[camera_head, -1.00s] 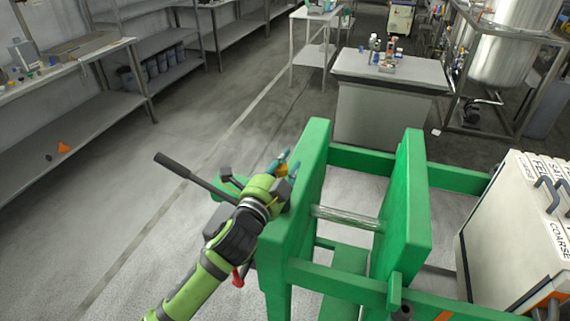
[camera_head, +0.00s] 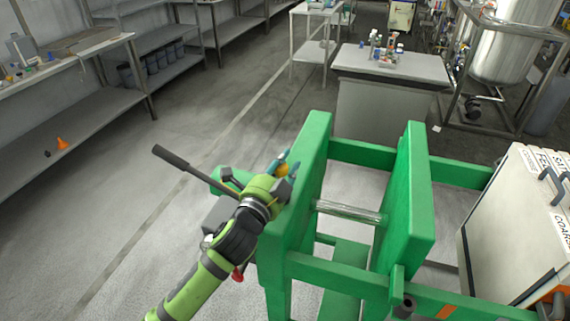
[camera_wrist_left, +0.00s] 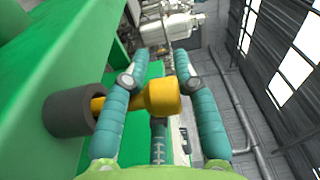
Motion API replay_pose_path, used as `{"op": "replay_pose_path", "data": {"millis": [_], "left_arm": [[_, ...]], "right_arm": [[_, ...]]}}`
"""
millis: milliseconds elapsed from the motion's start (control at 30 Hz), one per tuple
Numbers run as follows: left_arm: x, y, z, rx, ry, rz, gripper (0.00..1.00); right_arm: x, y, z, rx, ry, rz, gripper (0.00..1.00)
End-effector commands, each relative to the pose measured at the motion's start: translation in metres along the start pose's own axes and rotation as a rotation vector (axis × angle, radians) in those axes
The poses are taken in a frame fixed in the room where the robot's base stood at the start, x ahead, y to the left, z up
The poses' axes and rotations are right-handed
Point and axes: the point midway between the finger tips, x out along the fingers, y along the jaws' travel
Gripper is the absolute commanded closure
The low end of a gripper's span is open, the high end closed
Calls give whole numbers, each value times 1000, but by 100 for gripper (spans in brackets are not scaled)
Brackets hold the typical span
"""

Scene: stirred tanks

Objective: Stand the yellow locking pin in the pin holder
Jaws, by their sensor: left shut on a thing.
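The yellow locking pin (camera_wrist_left: 162,97) lies sideways across my left gripper (camera_wrist_left: 160,85) in the left wrist view. Its thick round head is between the two teal fingers, and its thinner shank passes by the left finger. The shank points to a dark grey round collar (camera_wrist_left: 70,112) on the green frame; I cannot tell whether its end is inside. In the head view, my left gripper (camera_head: 284,164) is beside the frame's left upright, with a little yellow showing at the fingers. I cannot pick out the pin holder for certain. My right gripper is not in view.
The green frame (camera_head: 308,160) has two thick uprights with a clear rod between them. A dark lever (camera_head: 185,166) sticks out left of my gripper. A white cabinet (camera_head: 505,225) stands at the right. A bench (camera_head: 350,66) with bottles stands behind.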

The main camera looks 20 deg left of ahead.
Motion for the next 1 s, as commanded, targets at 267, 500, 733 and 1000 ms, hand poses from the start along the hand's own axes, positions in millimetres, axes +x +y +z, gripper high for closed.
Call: {"op": "replay_pose_path", "data": {"millis": [267,500,733,1000], "left_arm": [[0,2,0,0,0,-1,43],[-1,2,0,0,0,0,43],[-31,3,0,1,0,2,43],[-88,3,1,0,-1,3,43]], "right_arm": [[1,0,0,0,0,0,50],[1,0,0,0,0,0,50],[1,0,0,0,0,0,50],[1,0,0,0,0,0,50]]}}
